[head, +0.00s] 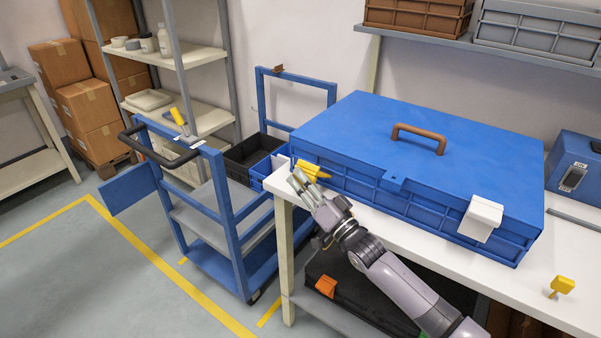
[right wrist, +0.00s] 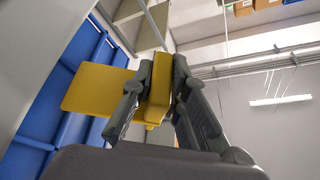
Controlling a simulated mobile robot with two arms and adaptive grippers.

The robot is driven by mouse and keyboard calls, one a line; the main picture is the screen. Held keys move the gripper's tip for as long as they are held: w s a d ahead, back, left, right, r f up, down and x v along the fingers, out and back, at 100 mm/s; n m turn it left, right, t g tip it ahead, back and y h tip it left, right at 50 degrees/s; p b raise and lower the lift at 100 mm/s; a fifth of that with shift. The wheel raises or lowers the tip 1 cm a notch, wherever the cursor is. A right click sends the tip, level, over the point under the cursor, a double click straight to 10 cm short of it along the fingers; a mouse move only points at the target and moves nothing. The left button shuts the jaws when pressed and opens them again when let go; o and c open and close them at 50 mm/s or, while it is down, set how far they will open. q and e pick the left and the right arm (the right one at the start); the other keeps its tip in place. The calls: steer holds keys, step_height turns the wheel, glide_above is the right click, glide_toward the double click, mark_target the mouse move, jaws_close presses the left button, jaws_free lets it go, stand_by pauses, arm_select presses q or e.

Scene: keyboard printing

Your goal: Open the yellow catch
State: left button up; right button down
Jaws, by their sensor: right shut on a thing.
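A large blue box (head: 350,180) with a brown handle (head: 419,137) on its lid stands on the white table. The yellow catch (head: 314,169) is at the box's front left, jutting out from its side. My right gripper (head: 304,184) reaches up to it from the front and is shut on it. In the right wrist view a yellow part of the catch (right wrist: 159,88) sits between the two fingers, and a wider yellow plate extends left toward the blue box wall (right wrist: 70,85). The fingers partly hide the catch. My left gripper is out of view.
A white catch (head: 481,215) hangs over the box's front right edge. A small yellow piece (head: 562,286) lies on the table (head: 530,291) at the right. A blue cart (head: 238,210) stands left of the table; a blue case (head: 577,172) is at the right.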

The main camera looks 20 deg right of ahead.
steer(key=shift+s+a+f, duration=0.15)
steer(key=shift+s+f, duration=0.15)
steer(key=shift+f, duration=0.55)
steer(key=c, duration=2)
jaws_free()
steer(key=o, duration=0.4)
steer(key=shift+o, duration=0.2)
steer(key=shift+r, duration=0.3)
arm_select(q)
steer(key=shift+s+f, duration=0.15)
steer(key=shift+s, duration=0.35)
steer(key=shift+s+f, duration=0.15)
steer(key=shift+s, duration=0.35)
arm_select(e)
steer(key=v, duration=1.2)
